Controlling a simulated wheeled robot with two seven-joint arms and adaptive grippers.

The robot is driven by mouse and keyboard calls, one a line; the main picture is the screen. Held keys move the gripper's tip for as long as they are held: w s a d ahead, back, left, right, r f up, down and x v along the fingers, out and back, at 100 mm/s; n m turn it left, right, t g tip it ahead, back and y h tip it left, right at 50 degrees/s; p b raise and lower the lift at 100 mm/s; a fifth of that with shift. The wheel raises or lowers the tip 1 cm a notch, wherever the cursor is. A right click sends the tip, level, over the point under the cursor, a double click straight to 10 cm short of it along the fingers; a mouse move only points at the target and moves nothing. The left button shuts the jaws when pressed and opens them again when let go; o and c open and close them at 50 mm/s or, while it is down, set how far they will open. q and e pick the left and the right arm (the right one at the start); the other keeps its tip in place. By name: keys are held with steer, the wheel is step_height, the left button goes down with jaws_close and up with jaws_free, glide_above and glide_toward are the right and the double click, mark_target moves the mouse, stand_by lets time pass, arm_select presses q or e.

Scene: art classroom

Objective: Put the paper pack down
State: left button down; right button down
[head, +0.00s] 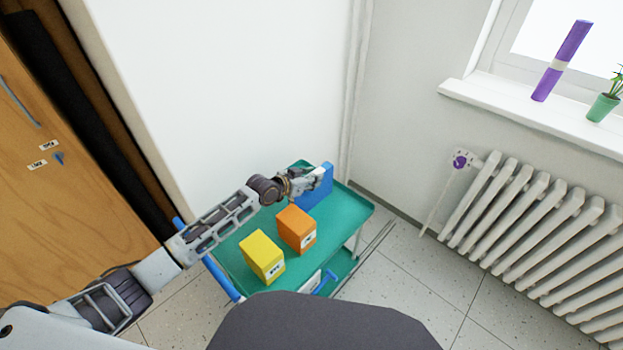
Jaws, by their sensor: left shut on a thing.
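A blue pack (318,189), likely the paper pack, is at the far end of a green cart top (345,213). My left gripper (308,181) is shut on the blue pack from its left side. The arm reaches over the cart from the left. The pack is upright or slightly tilted; I cannot tell whether its bottom touches the cart top. The gripper hides part of the pack's left side. My right gripper is not in view.
An orange pack (296,229) and a yellow pack (262,257) stand on the cart nearer to me. A white wall is behind. A radiator (540,235) stands at right, below a windowsill. A wooden cabinet (60,180) is at left. Bare cart surface lies right of the packs.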

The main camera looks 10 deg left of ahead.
arm_select(q)
steer(key=shift+r, duration=0.1)
steer(key=c, duration=1.4)
jaws_free()
steer(key=o, duration=0.3)
steer(key=shift+o, duration=0.2)
